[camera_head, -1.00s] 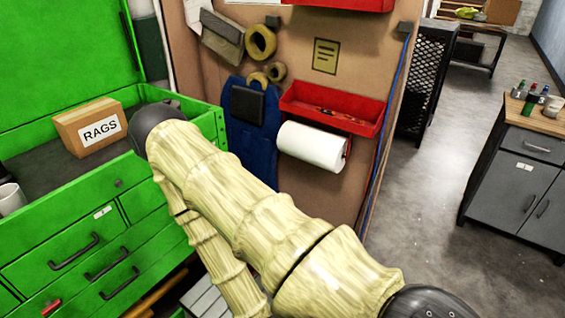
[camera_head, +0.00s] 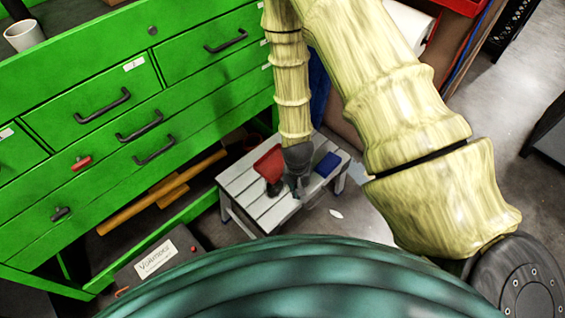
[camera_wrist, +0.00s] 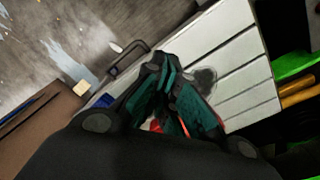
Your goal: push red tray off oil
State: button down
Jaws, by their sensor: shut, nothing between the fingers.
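The red tray (camera_head: 268,165) lies on a low, light grey slatted bench (camera_head: 240,182), at its left back part. A dark oil patch (camera_head: 275,188) shows at the tray's front edge, and a dark stain (camera_wrist: 206,78) shows on the slats in the wrist view. My gripper (camera_head: 297,190) points down at the bench just right of the tray. It is shut and empty. In the wrist view, my gripper's fingers (camera_wrist: 165,75) hide most of the red tray (camera_wrist: 156,125). I cannot tell whether they touch it.
A blue object (camera_head: 328,163) lies on the bench right of my gripper. The green tool cabinet (camera_head: 105,110) with drawers stands left and behind. A labelled grey box (camera_head: 155,258) is in front of it. A white scrap (camera_head: 336,213) lies on the floor right of the bench.

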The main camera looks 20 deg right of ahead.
jog(key=w+f+m+b, duration=0.1)
jog(key=w+m+b, duration=0.3)
jog(key=w+b, duration=0.55)
notch_tip(320, 180, up, 2)
jog(key=r+m+b, duration=0.1)
jog(key=m+b, duration=0.1)
jog(key=m, duration=0.1)
send_over(281, 160)
jog(key=s+a, duration=0.1)
jog(key=a, duration=0.2)
jog(key=shift+y, duration=0.3)
notch_tip(281, 160, down, 10)
jog(key=b, duration=0.3)
jog(key=shift+s+d+f, duration=0.1)
jog(key=shift+s+f, duration=0.05)
jog(key=shift+f, duration=0.1)
jog(key=d, duration=0.1)
jog(key=w+d+b, duration=0.1)
jog(key=d, duration=0.1)
jog(key=shift+w+r, duration=0.1)
jog(key=shift+r, duration=0.05)
jog(key=shift+w+d, duration=0.15)
jog(key=shift+d, duration=0.2)
jog(key=shift+d+r, duration=0.1)
jog(key=shift+d, duration=0.05)
